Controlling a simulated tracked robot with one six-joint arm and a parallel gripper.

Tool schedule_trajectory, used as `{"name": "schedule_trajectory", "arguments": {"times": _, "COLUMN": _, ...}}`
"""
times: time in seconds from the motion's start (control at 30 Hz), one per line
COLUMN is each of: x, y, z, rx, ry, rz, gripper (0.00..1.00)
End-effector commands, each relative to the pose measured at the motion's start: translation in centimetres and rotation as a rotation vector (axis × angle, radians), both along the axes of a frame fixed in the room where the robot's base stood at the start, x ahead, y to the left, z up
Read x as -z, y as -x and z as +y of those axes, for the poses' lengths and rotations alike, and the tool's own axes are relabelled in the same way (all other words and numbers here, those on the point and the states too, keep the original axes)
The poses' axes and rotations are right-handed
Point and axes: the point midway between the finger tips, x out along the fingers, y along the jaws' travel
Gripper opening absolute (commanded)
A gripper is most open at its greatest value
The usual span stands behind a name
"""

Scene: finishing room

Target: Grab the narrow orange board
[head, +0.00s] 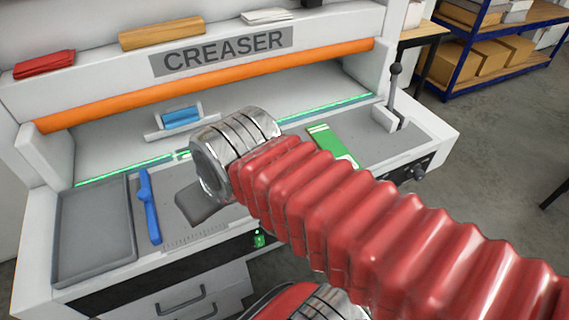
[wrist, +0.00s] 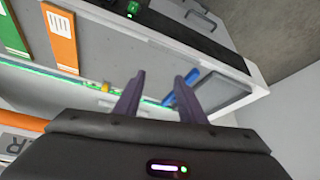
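The narrow orange board (wrist: 62,42) lies flat on the creaser's grey bed, at the upper left of the wrist view. It has a white printed label at one end. My gripper (wrist: 160,76) shows two dark purple fingers, spread apart with nothing between them. In the wrist view the board is to the left of the fingers and apart from them. In the head view I cannot see the orange board, and my red bellows arm covers part of the bed. My fingers do not show clearly there.
A green board (head: 333,144) lies beside the orange one, as the wrist view (wrist: 12,36) shows. The bed also bears a blue tool (head: 148,206) and a grey tray (head: 93,230). A fixed orange bar (head: 210,84) spans the creaser above. A lever (head: 393,95) stands right.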

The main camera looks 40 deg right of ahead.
Motion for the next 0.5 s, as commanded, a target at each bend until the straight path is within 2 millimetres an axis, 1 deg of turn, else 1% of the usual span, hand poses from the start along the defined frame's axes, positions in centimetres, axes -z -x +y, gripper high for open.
{"name": "schedule_trajectory", "arguments": {"times": 0.03, "x": -0.1, "y": -0.1, "z": -0.1, "rx": 0.002, "ry": 0.000, "rz": 0.001, "gripper": 0.40}}
{"name": "schedule_trajectory", "arguments": {"times": 0.13, "x": -0.1, "y": -0.4, "z": -0.6, "rx": 0.013, "ry": 0.001, "rz": 0.005, "gripper": 0.47}}
{"name": "schedule_trajectory", "arguments": {"times": 0.2, "x": -0.1, "y": -0.9, "z": -1.3, "rx": 0.026, "ry": 0.002, "rz": 0.012, "gripper": 0.52}}
{"name": "schedule_trajectory", "arguments": {"times": 0.37, "x": -0.2, "y": -2.3, "z": -4.4, "rx": 0.072, "ry": 0.005, "rz": 0.032, "gripper": 0.64}}
{"name": "schedule_trajectory", "arguments": {"times": 0.5, "x": -0.1, "y": -3.6, "z": -7.6, "rx": 0.114, "ry": 0.005, "rz": 0.049, "gripper": 0.73}}
